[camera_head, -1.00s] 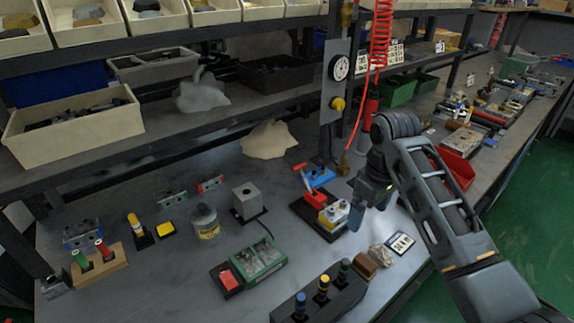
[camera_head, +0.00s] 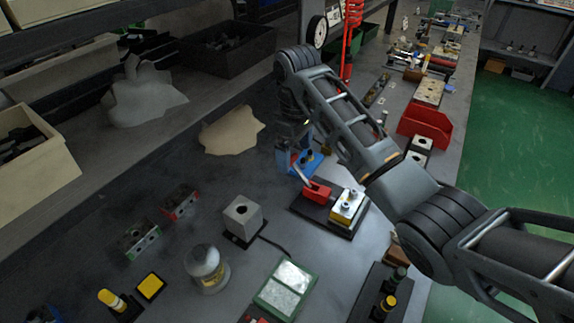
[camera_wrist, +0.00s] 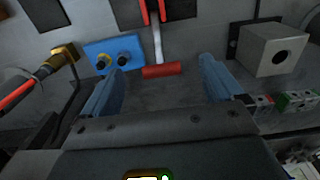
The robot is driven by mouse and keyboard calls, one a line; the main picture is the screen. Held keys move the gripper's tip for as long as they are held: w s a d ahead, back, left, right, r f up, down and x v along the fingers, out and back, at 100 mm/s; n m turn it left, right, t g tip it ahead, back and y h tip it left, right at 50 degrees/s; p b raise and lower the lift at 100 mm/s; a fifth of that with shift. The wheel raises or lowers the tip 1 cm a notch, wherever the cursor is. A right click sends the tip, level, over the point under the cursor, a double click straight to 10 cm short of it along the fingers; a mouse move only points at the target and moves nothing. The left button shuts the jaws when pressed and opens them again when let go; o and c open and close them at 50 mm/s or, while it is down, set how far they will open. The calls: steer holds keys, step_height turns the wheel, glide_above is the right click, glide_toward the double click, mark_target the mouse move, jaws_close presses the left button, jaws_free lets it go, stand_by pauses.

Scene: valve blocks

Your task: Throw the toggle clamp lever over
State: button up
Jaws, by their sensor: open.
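The toggle clamp has a red body (camera_head: 317,192) on a dark base plate, beside a silver block with yellow parts. Its pale metal lever (camera_head: 302,175) slants up and left from the body, toward my gripper. In the wrist view the lever (camera_wrist: 157,42) runs from the red body (camera_wrist: 152,10) to a red handle (camera_wrist: 161,71). My gripper (camera_wrist: 161,65) is open, with one blue finger on each side of the handle in the picture and clear gaps to both. In the head view my gripper (camera_head: 293,150) is at the lever's end and hides the handle.
A blue block with two dark knobs (camera_head: 307,160) stands just behind the clamp; it also shows in the wrist view (camera_wrist: 113,53). A grey cube with a hole (camera_head: 242,213) stands to the left. A red bin (camera_head: 424,128) is farther right.

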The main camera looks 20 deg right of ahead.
mark_target(295, 164)
step_height(295, 164, down, 7)
steer(key=shift+r, duration=0.15)
steer(key=shift+c, duration=0.2)
steer(key=c, duration=1.3)
steer(key=shift+c, duration=0.3)
